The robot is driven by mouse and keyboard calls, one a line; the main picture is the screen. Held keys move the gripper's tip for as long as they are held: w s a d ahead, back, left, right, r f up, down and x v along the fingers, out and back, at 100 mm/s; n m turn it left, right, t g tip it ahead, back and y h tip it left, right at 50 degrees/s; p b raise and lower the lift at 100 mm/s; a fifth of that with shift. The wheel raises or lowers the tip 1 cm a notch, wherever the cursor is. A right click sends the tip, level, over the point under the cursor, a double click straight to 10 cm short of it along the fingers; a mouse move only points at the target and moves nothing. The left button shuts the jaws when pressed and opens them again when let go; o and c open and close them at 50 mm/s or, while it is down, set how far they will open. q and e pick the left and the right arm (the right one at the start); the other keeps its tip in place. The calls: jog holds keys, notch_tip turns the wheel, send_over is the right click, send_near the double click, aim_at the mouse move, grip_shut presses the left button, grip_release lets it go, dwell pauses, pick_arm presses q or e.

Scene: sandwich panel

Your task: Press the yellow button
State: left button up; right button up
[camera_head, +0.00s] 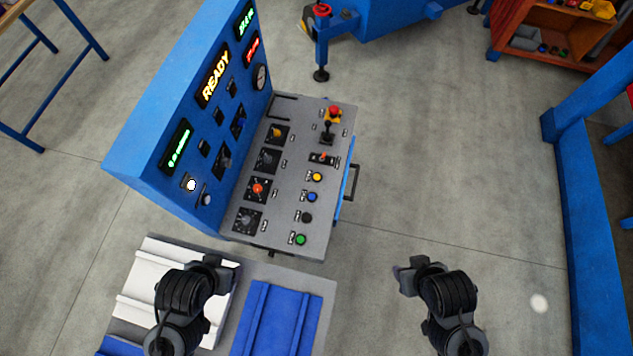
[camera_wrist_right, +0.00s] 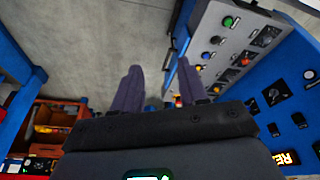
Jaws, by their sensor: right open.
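The yellow button (camera_head: 316,177) is a small round cap on the right side of the grey sloped control panel (camera_head: 285,215), between a small red-orange switch and the blue button (camera_head: 312,197). It also shows in the right wrist view (camera_wrist_right: 199,68), just right of the fingers. My right gripper (camera_head: 404,274) hangs over open floor, to the lower right of the panel and apart from it. In the right wrist view its two fingers (camera_wrist_right: 160,78) are spread and empty. My left gripper (camera_head: 222,270) is over the white and blue panels, below the console; its fingers are unclear.
A black button (camera_head: 306,217) and a green button (camera_head: 300,239) lie below the blue one. A red emergency knob (camera_head: 334,112) and a black joystick (camera_head: 327,131) stand above. A handle (camera_head: 352,182) sticks out at the console's right edge.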

jog(key=shift+w+d+r, duration=0.15)
jog(key=shift+w+r, duration=0.2)
jog(key=shift+w, duration=0.45)
